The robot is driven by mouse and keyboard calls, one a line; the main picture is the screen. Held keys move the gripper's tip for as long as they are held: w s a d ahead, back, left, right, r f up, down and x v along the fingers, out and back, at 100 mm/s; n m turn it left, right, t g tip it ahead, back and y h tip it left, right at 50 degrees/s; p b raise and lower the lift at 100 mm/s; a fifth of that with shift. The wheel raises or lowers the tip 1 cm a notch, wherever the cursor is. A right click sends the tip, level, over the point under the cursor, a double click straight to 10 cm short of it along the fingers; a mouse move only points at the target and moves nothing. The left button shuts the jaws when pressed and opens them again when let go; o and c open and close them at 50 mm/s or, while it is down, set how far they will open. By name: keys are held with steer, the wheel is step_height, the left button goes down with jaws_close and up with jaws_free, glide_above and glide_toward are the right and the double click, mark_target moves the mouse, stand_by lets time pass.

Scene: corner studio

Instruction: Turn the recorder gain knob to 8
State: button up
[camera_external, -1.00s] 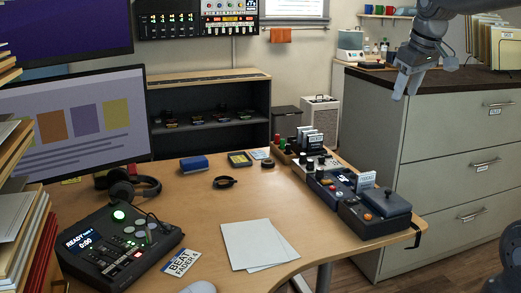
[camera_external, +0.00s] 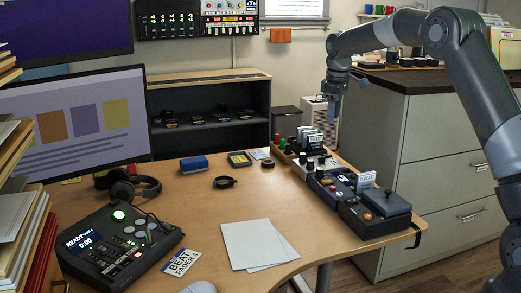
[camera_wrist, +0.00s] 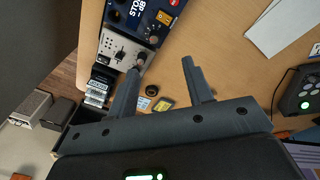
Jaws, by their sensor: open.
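My gripper (camera_external: 336,112) hangs fingers down above the far end of the row. In the wrist view my gripper (camera_wrist: 163,66) is open and empty, its left fingertip overlapping the light panel beside the blue device.
A light knob panel (camera_external: 312,162) and a rack of upright cards (camera_external: 310,138) stand beyond the blue device. A dark box with an orange button (camera_external: 375,212) stands nearer. A console reading "READY" (camera_external: 118,240) sits at front left. The mid-desk is mostly clear around paper sheets (camera_external: 258,245).

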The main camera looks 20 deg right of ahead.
steer(key=n+g, duration=0.1)
steer(key=n, duration=0.1)
glide_toward(320, 169)
step_height(320, 169, down, 10)
steer(key=shift+w+d+r, duration=0.1)
steer(key=shift+w+r, duration=0.05)
steer(key=shift+r, duration=0.05)
steer(key=c, duration=1)
